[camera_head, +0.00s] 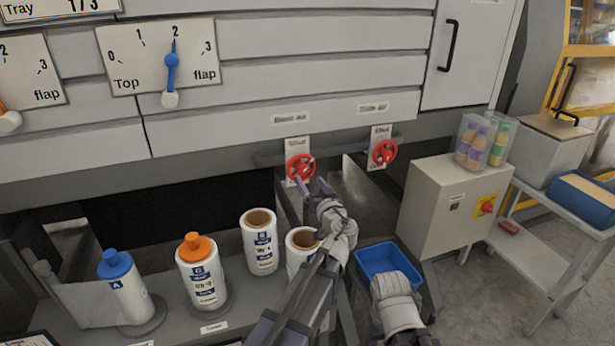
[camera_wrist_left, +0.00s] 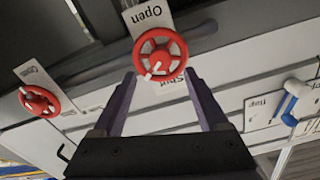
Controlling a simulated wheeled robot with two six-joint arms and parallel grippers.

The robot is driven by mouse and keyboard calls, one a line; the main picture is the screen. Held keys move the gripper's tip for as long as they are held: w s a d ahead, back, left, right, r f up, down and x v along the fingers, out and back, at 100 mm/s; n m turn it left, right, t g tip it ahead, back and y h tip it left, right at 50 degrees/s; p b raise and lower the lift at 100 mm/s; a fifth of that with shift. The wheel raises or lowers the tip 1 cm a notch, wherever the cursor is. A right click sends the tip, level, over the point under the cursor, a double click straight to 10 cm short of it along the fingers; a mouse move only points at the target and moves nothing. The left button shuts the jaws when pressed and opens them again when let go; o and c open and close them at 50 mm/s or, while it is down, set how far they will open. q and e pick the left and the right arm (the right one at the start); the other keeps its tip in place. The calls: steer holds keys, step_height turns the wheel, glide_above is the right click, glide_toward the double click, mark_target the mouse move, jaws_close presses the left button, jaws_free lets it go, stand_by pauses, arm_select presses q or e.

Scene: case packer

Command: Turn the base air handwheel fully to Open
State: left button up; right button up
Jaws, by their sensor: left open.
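In the left wrist view the handwheel (camera_wrist_left: 160,54) lies straight ahead, with "Open" (camera_wrist_left: 147,13) above and a partly covered "Shut" (camera_wrist_left: 172,84) below. A white peg (camera_wrist_left: 151,73) shows at the wheel's lower left, toward the Shut side. My left gripper (camera_head: 313,186) is open just below and in front of the wheel; its fingertips (camera_wrist_left: 161,80) flank the wheel's near side. Contact cannot be told. My right gripper is out of view.
The similar "Side air" handwheel (camera_head: 383,152) is to the right. Several white canisters, one orange-capped (camera_head: 202,275), stand on the shelf left of my arm. A blue bin (camera_head: 372,262) and a grey cabinet (camera_head: 437,205) are right.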

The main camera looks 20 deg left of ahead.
mark_target(303, 171)
arm_select(q)
steer(key=x, duration=0.5)
steer(key=shift+c, duration=0.3)
jaws_close()
stand_by(0.4)
